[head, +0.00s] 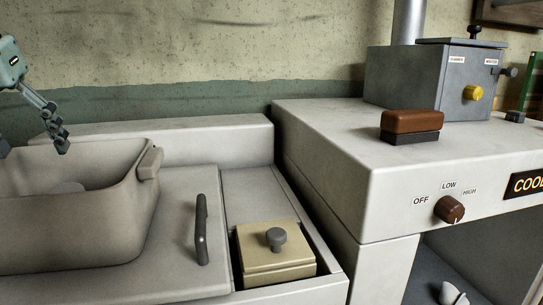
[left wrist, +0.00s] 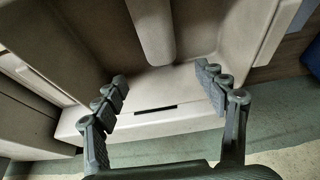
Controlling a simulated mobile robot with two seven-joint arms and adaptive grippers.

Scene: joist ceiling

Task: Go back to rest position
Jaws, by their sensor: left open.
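My left gripper (head: 32,148) is at the left edge of the head view, above the back of a beige sink-like basin (head: 72,240). One finger shows clearly there, and the rest is cut off by the frame edge. In the left wrist view my left gripper (left wrist: 160,88) has its two fingers spread wide with nothing between them. Beyond the fingers are the pale walls of a basin-like recess (left wrist: 205,85). My right gripper does not show in either view.
A beige box with a knobbed lid (head: 275,262) sits in a slot right of the basin. A dark handle (head: 201,230) stands beside it. A white cooker unit (head: 330,150) carries a brown block (head: 411,124) and a grey metal box (head: 430,80). A brown dial (head: 449,209) is on its front.

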